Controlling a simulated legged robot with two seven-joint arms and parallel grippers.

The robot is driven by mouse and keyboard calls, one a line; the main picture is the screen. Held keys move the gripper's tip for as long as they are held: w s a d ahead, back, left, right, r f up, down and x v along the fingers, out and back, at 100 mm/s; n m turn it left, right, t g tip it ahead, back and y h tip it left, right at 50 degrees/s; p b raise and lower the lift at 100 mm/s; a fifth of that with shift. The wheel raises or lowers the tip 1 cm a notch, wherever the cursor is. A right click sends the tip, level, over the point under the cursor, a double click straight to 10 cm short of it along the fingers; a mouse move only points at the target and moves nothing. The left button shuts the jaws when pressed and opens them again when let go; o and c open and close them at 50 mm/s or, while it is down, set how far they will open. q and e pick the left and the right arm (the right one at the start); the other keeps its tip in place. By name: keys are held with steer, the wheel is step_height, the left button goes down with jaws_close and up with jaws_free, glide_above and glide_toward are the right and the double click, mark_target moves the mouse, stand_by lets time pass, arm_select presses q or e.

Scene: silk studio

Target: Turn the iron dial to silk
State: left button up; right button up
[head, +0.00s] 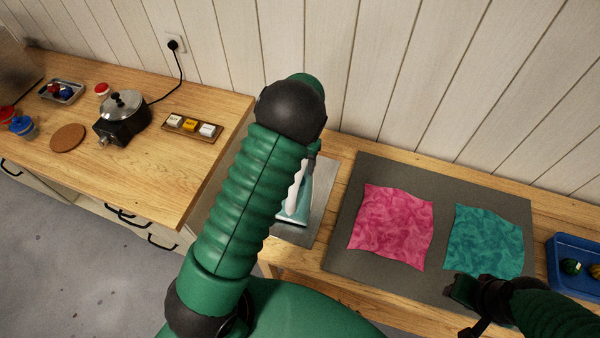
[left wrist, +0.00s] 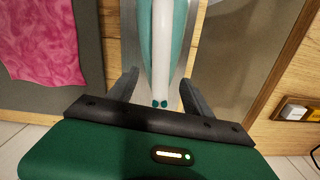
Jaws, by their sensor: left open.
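The iron (head: 297,200), teal and white, rests on a grey metal plate (head: 322,205); my left arm covers part of it in the head view. In the left wrist view its white handle (left wrist: 162,45) runs up the middle, with small teal spots at its near end. My left gripper (left wrist: 158,78) is open, one finger on each side of the handle. I cannot tell whether they touch it. I cannot make out the dial or its setting. My right gripper (head: 462,300) is beside the teal cloth, low at the right; its opening is unclear.
A grey mat (head: 345,245) holds a pink cloth (head: 392,227) and a teal cloth (head: 484,240). A blue tray (head: 560,245) stands far right.

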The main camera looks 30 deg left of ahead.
mark_target(300, 176)
arm_select(q)
step_height(300, 176, down, 7)
steer(key=shift+s+a+r+p, duration=0.1)
steer(key=shift+a+r+p, duration=0.1)
steer(key=shift+p, duration=0.4)
steer(key=shift+d+f, duration=0.15)
steer(key=shift+f, duration=0.15)
